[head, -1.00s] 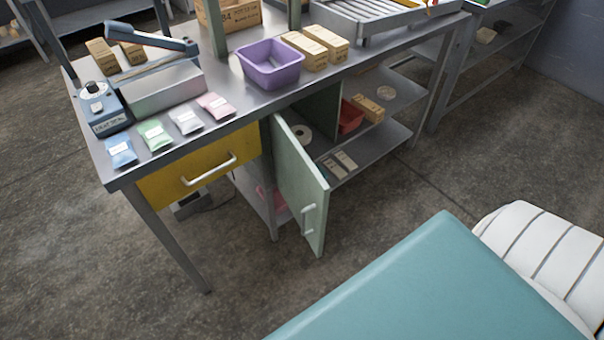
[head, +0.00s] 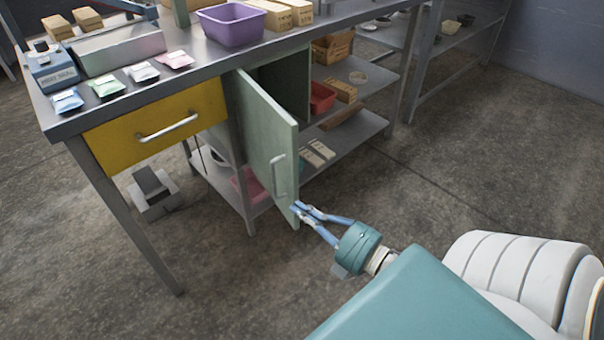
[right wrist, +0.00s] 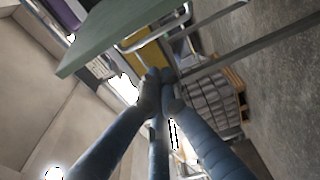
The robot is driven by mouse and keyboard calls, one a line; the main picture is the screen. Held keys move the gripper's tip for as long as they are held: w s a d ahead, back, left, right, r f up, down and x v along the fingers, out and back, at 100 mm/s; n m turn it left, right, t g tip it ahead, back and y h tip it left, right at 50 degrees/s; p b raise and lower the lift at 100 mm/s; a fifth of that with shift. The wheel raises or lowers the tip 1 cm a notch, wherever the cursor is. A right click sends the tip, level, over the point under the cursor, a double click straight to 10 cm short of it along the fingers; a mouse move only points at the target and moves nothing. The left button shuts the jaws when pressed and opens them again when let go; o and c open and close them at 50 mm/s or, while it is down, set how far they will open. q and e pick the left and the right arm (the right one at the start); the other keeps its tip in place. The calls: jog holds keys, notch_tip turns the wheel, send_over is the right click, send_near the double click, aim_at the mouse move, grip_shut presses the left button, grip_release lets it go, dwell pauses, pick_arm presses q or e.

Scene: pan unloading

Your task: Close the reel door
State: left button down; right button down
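The pale green reel door (head: 262,135) stands open, swung out from the bench's cabinet. Its vertical metal handle (head: 279,176) is on the outer face near the free edge. My right gripper (head: 297,208) is at the door's lower free corner, below the handle. Its blue fingers meet at the tips with nothing visible between them. In the right wrist view the fingertips (right wrist: 158,78) are together, with the green door (right wrist: 120,35) and its handle (right wrist: 157,28) above them. I cannot tell whether the tips touch the door. My left gripper is not in view.
The yellow drawer (head: 155,126) is left of the door. Shelves right of the cabinet hold a red bin (head: 321,98) and boxes. A purple bin (head: 231,24) and several packets stand on the bench.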

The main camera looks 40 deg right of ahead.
aim_at(290, 187)
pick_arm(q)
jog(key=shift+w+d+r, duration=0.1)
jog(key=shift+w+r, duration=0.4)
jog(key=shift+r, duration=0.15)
pick_arm(e)
jog(key=shift+w+d, duration=0.4)
jog(key=shift+w, duration=0.9)
jog(key=shift+w+d, duration=0.35)
jog(key=shift+w, duration=0.9)
jog(key=shift+w+d, duration=0.4)
jog(key=shift+w, duration=0.9)
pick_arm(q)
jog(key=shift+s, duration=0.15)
pick_arm(e)
jog(key=shift+d, duration=0.1)
